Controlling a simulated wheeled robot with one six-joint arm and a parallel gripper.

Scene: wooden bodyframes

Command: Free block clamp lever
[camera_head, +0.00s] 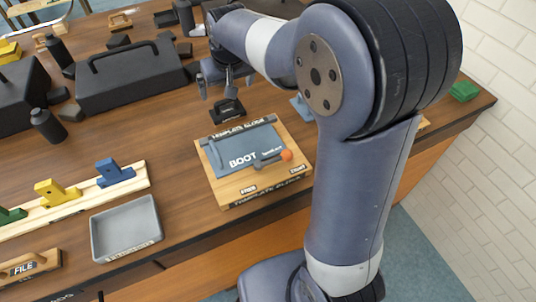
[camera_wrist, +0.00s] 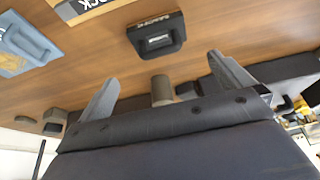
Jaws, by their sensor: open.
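The template block (camera_head: 228,189) is a light wooden block near the table's front edge, left of my arm, in the head view. A blue-grey plate marked BOOT (camera_head: 240,150) lies on its top. The clamp lever (camera_head: 268,160) is a dark bar with an orange knob (camera_head: 287,155), lying across the plate's right part. My gripper (camera_head: 228,90) is beyond the block, above the table, open and empty. In the wrist view its two fingers (camera_wrist: 165,85) stand apart. Only a corner of the wooden block (camera_wrist: 75,8) shows at the top there; the lever is out of that view.
A small black labelled block (camera_head: 227,110) sits between my gripper and the template block; the wrist view shows it too (camera_wrist: 157,35). A grey tray (camera_head: 127,228) and a rail with coloured blocks (camera_head: 75,200) lie left. Black cases (camera_head: 130,75) stand at the back left.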

